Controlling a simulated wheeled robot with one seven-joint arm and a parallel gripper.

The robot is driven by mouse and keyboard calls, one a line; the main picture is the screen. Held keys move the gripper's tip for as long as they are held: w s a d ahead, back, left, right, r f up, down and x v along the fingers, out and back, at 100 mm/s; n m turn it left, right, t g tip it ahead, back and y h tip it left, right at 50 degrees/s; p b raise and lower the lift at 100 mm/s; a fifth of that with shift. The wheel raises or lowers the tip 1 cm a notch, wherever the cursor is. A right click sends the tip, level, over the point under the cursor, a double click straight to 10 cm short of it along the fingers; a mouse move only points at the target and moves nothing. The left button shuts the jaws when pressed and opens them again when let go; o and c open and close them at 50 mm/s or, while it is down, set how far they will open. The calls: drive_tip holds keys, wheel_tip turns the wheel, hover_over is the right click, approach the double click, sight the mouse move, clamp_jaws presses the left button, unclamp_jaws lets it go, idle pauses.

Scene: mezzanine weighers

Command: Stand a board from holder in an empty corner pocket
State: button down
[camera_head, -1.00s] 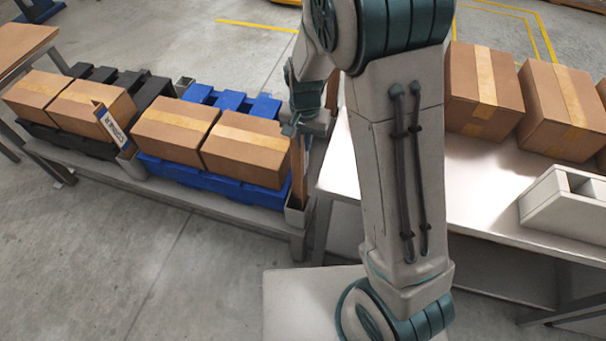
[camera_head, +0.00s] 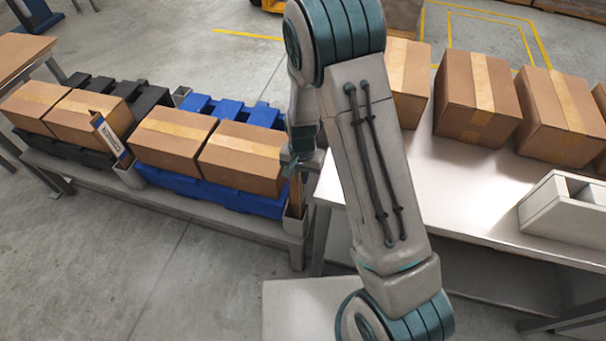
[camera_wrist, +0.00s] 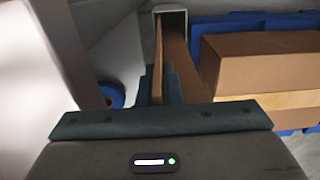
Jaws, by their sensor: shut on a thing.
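My gripper (camera_head: 292,168) is shut on a brown corner board (camera_head: 296,196) at the right end of the blue pallet (camera_head: 215,192). The board is upright, its lower end at a grey corner pocket (camera_head: 295,222); it appears to be inside the mouth, but its depth is hidden. In the wrist view, the board (camera_wrist: 158,75) runs from between the fingers toward the pocket rim (camera_wrist: 171,9). Another board, with a white-and-blue label (camera_head: 110,136), leans in a pocket (camera_head: 128,172) between the pallets. The white slotted holder (camera_head: 548,208) on the right table shows no board.
Cartons (camera_head: 242,158) sit on the blue pallet, close beside my gripper. A black pallet (camera_head: 70,150) with cartons is at left; a rear pocket (camera_head: 181,94) there looks empty. More cartons (camera_head: 478,95) line the right table (camera_head: 450,185).

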drive_tip(key=shift+f, duration=0.1)
drive_tip(key=c, duration=1.6)
unclamp_jaws()
wheel_tip(320, 180, up, 12)
drive_tip(key=shift+r+p, duration=0.25)
drive_tip(key=shift+p, duration=0.05)
drive_tip(key=s+d+r+n+t, duration=0.1)
drive_tip(key=s+d+r+n, duration=0.1)
drive_tip(key=s+d+r, duration=0.4)
drive_tip(key=s+d+r+n+t, duration=0.1)
drive_tip(key=s+d+r, duration=0.4)
drive_tip(key=s+r, duration=0.4)
drive_tip(key=s, duration=0.2)
drive_tip(key=shift+s+d+r+n+t, duration=0.25)
drive_tip(key=shift+s+d+n+t, duration=0.05)
drive_tip(key=shift+s+d+n, duration=0.1)
